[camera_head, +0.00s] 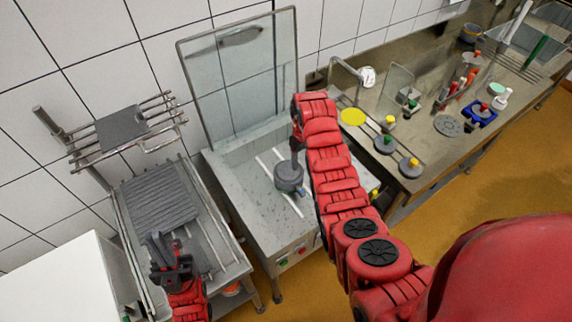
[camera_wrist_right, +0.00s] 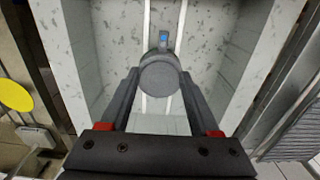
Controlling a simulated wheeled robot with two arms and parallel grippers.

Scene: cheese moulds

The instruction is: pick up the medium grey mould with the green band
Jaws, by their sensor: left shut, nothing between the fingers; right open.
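A grey round mould (camera_head: 289,178) is in the steel basin under my right gripper (camera_head: 297,158). In the right wrist view the mould (camera_wrist_right: 160,76) lies ahead of the open fingers of my right gripper (camera_wrist_right: 158,82), roughly centred between their tips; I cannot tell if they touch it. A small blue patch shows at its far side; I see no green band on it. A grey round piece with a green top (camera_head: 385,144) stands on the counter right of the basin. My left gripper (camera_head: 165,262) is shut and empty at the lower left, over the ribbed tray.
The steel basin (camera_head: 240,150) has a raised clear lid (camera_head: 240,75) behind it. A ribbed grey tray (camera_head: 160,195) is at the left. A wall rack (camera_head: 125,128) hangs above it.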

